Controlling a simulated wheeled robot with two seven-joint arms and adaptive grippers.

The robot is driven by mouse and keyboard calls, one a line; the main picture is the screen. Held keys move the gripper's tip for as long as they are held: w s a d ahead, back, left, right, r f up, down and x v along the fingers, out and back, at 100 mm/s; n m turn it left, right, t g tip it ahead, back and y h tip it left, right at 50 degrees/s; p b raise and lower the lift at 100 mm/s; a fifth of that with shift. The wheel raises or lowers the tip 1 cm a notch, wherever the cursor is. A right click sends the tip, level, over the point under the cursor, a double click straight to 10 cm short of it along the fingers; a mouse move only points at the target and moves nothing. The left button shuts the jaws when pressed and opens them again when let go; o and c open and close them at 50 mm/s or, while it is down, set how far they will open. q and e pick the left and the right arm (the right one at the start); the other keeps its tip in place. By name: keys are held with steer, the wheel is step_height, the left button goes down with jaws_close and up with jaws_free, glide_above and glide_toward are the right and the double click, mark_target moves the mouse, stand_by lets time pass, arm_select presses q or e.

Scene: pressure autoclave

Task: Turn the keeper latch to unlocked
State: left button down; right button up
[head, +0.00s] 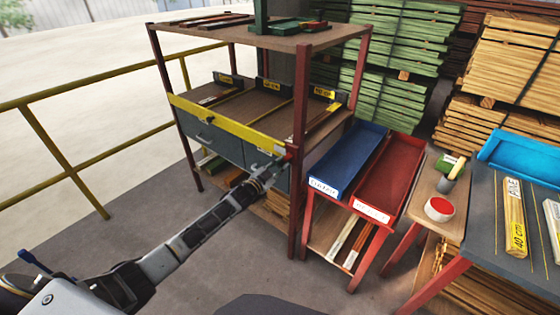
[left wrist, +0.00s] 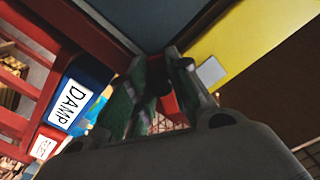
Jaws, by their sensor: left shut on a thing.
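A yellow bar (head: 225,125) runs across the front of the rack and ends at its right red post (head: 298,130). My left gripper (head: 279,162) is at that post, just below the bar's right end. It is shut on the keeper latch, a small red piece (head: 289,154), mostly hidden by the fingers. In the left wrist view the green-padded fingers (left wrist: 158,92) close around a dark and red part, with the yellow bar (left wrist: 235,55) to the right. The latch's exact angle cannot be told. My right gripper is not in view.
Grey drawers (head: 210,140) sit behind the gripper. A blue tray (head: 345,160) and a red tray (head: 390,175) stand close to the right of the post; the blue one bears a DAMP label (left wrist: 68,103). A yellow railing (head: 70,165) stands left. Floor between railing and rack is clear.

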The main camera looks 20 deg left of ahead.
arm_select(q)
steer(key=shift+s+d+f+n+p, duration=0.15)
steer(key=shift+d+n+p, duration=0.25)
steer(key=shift+n, duration=0.5)
steer(key=shift+s+d+f+n+p, duration=0.2)
steer(key=shift+d+n+p, duration=0.25)
steer(key=shift+n, duration=0.6)
steer(key=shift+s+d+f+n+p, duration=0.15)
steer(key=shift+d+n+p, duration=0.25)
steer(key=shift+n, duration=0.65)
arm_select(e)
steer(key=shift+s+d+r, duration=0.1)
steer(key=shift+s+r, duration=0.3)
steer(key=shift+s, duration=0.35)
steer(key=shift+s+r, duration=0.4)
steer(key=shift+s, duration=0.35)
arm_select(q)
steer(key=shift+d, duration=0.1)
steer(key=c, duration=1.3)
jaws_free()
steer(key=shift+r, duration=0.1)
steer(key=shift+o, duration=0.2)
